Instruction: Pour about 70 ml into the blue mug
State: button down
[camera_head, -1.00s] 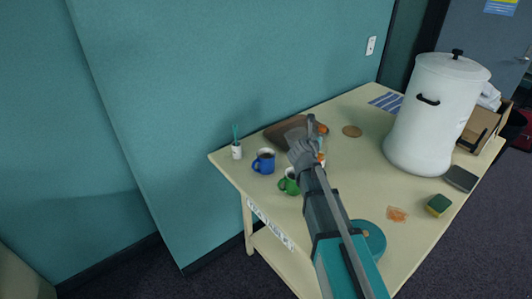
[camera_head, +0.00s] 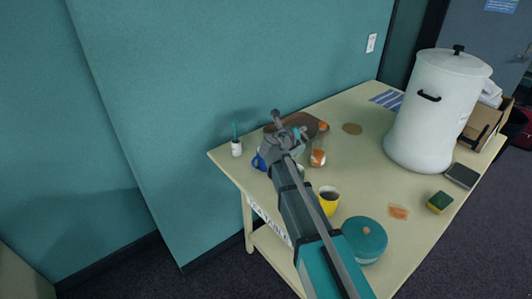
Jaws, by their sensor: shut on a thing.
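The blue mug (camera_head: 257,163) stands near the table's left end, mostly hidden by my gripper (camera_head: 287,137); only part of its blue side shows. My gripper is over the mug's right side in this view. It is shut on a mostly hidden thing, with a small teal part (camera_head: 303,132) and a pale, glassy part showing beside the fingers. I cannot tell its full shape, whether it is tilted, or whether any liquid is flowing. The level in the blue mug is hidden.
A clear jar with orange contents (camera_head: 318,158), a yellow mug of dark liquid (camera_head: 328,201) and a teal lidded pot (camera_head: 364,241) stand right of my arm. A brown tray (camera_head: 309,124) lies behind. A large white urn (camera_head: 425,115) stands right; a white cup (camera_head: 236,148) left.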

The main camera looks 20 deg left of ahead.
jog(key=shift+a+n+h+b, duration=0.4)
jog(key=shift+a+n+b, duration=0.15)
jog(key=shift+a+n, duration=0.25)
jog(key=shift+a+t, duration=0.2)
jog(key=shift+t, duration=0.1)
dwell(0.3)
jog(key=shift+a+f+n, duration=0.1)
jog(key=shift+n, duration=0.2)
jog(key=shift+a+r+n+h, duration=0.3)
jog(key=shift+a+r+n, duration=0.15)
jog(key=shift+a+n, duration=0.15)
dwell(1.5)
jog(key=shift+d+f, duration=0.1)
jog(key=shift+d, duration=0.15)
jog(key=shift+d+m+p, duration=0.5)
jog(key=shift+d+m, duration=0.4)
jog(key=shift+m, duration=0.1)
jog(key=shift+d+f+y, duration=0.1)
jog(key=shift+d+y, duration=0.05)
jog(key=shift+y, duration=0.35)
jog(key=shift+f, duration=0.15)
